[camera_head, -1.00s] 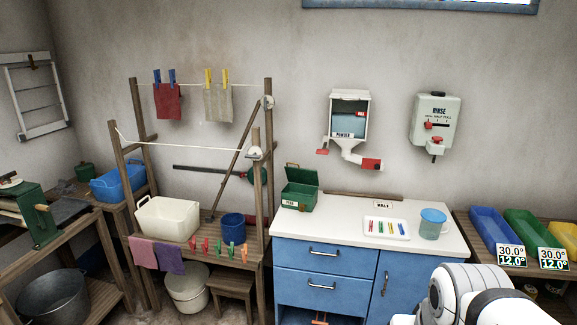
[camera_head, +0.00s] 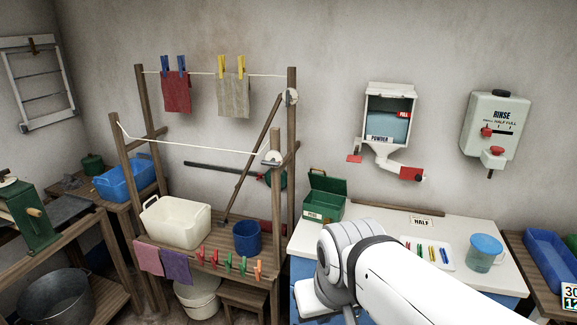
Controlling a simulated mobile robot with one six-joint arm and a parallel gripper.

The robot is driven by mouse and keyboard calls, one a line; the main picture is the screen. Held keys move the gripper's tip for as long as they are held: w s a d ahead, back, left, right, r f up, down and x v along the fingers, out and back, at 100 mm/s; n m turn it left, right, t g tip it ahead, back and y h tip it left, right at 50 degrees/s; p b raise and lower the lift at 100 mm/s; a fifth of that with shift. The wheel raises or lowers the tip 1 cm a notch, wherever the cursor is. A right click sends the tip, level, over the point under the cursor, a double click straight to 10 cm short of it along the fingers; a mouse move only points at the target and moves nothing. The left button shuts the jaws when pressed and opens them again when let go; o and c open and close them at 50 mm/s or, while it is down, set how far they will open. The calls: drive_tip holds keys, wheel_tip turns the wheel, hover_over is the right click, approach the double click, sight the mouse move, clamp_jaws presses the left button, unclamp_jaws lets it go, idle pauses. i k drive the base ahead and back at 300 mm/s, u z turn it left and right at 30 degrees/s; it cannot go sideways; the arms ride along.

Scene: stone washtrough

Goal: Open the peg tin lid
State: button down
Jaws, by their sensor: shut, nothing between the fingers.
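The peg tin (camera_head: 321,207) is a green box with a white label on its front. It stands on the back left of the white countertop. Its lid (camera_head: 328,181) stands raised and tilted back at the rear, and the dark inside shows. My white arm reaches in from the lower right, with its rounded joint in front of and below the tin. No gripper fingers can be made out. The arm is apart from the tin in the picture and hides part of the counter.
A white tray of coloured pegs (camera_head: 428,253) and a blue-lidded jug (camera_head: 485,253) stand on the counter at right. The powder dispenser (camera_head: 389,115) hangs above. A wooden drying frame (camera_head: 291,140) stands close at the tin's left.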

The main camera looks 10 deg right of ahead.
sight(323, 182)
drive_tip(key=z, duration=0.2)
drive_tip(key=i, duration=1)
drive_tip(key=z, duration=0.75)
